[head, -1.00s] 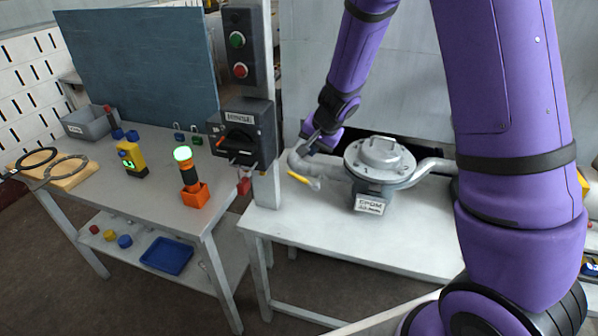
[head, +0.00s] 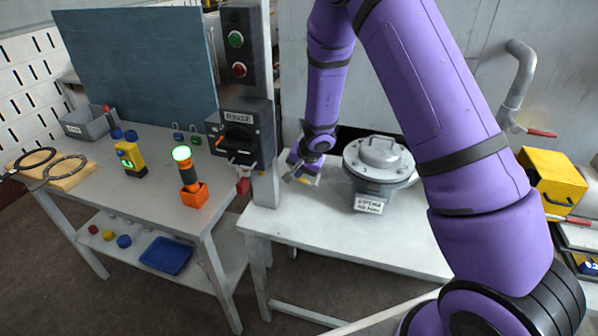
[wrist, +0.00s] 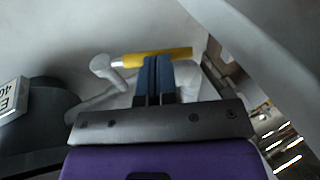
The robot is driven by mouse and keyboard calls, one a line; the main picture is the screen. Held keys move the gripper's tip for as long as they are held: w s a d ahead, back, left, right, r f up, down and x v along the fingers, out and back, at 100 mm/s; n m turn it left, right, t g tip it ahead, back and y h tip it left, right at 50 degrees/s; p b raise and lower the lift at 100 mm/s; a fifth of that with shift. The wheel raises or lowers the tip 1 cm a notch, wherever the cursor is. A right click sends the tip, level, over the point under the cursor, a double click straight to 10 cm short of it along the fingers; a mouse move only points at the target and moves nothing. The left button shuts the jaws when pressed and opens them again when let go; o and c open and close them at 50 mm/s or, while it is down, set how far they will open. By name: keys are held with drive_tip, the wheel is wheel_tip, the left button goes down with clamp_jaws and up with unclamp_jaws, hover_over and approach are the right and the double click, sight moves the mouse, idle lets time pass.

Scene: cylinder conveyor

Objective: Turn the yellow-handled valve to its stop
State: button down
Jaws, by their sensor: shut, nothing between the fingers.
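The valve's yellow handle shows in the wrist view (wrist: 178,53) as a bar lying across the picture, just past my fingertips. Its pale stem and pipe stand to the left of my fingers. In the head view only a small yellow piece of it (head: 305,182) shows beside my gripper (head: 294,178); the rest is hidden. My gripper, with blue fingers (wrist: 153,75) held together, is shut and empty. The fingertips overlap the handle's lower edge in the wrist view; I cannot tell if they touch it. The handle's exact angle is unclear.
A round grey flanged housing (head: 379,160) with a label stands right of my gripper on the white bench (head: 330,225). A post with a switch box (head: 240,133) stands left. A red-handled pipe (head: 520,90) and yellow box (head: 550,180) are at right.

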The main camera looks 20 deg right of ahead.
idle(0.3)
drive_tip(key=shift+w+a+f, duration=0.25)
drive_tip(key=shift+a+f, duration=0.15)
drive_tip(key=shift+f, duration=0.2)
drive_tip(key=shift+w+a+f, duration=0.2)
drive_tip(key=shift+a+f, duration=0.15)
drive_tip(key=shift+f, duration=0.25)
